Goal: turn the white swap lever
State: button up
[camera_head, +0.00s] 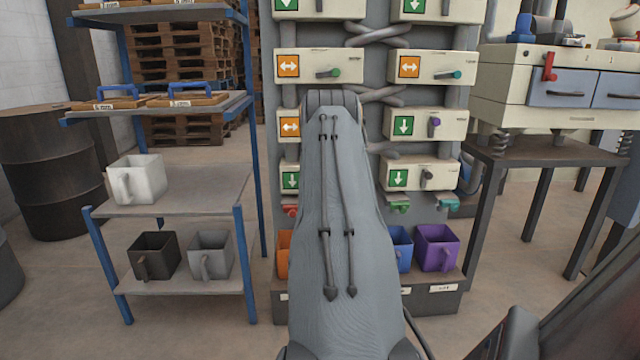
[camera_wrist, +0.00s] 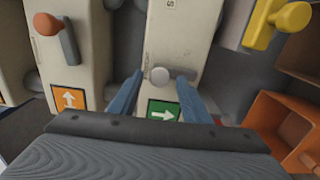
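The white swap lever (camera_wrist: 160,76) shows its round pale knob end-on in the wrist view, on a cream box (camera_wrist: 176,40) with a green arrow sign (camera_wrist: 163,109). My gripper (camera_wrist: 161,80) is open, with one blue finger on each side of the knob and a visible gap on both sides. Contact does not show, and the fingertips' depth relative to the knob is hard to judge. In the head view my forearm hides the gripper and the white lever. The lower-left box's green down-arrow sign (camera_head: 290,180) shows beside the arm.
An orange-knobbed lever (camera_wrist: 46,24) sits on the neighbouring box with an orange sign (camera_wrist: 68,99). A blue-framed shelf (camera_head: 253,170) stands left of the panel.

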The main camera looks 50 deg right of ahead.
jog(key=v, duration=0.8)
jog(key=shift+p, duration=0.45)
